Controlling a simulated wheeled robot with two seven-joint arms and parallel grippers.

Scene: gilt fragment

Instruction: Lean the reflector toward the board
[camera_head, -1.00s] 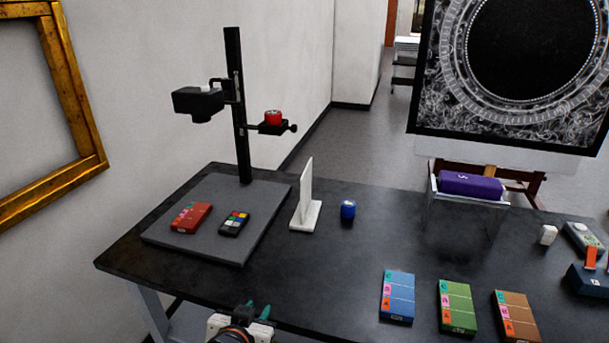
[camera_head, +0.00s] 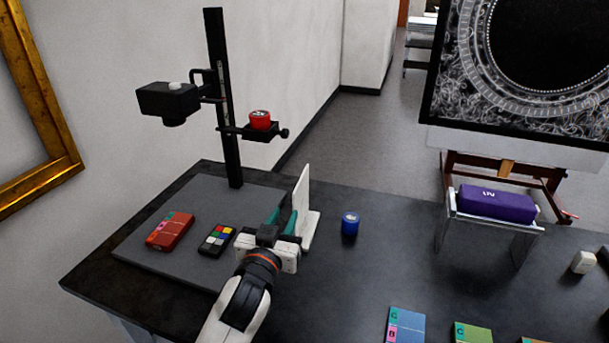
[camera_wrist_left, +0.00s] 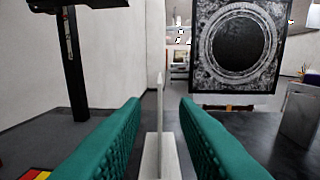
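The reflector is a thin white upright panel (camera_head: 302,197) on a white foot, standing right of the copy stand's grey board (camera_head: 146,209). In the left wrist view the reflector (camera_wrist_left: 160,112) shows edge-on, upright, between my fingers. My left gripper (camera_head: 285,215) is open at the reflector's near side, its teal fingers pointing at it. In the left wrist view a gap shows on each side of the panel, between the fingertips (camera_wrist_left: 160,103). How far the fingers reach around the panel is hard to tell. My right gripper is not in view.
On the board lie a red box (camera_head: 170,231) and a colour chart (camera_head: 216,240), beside the black column (camera_head: 224,110) carrying a camera (camera_head: 168,101) and a red-topped item (camera_head: 260,120). A blue jar (camera_head: 349,224) stands close right of the reflector. A purple case (camera_head: 497,202) rests on a clear stand.

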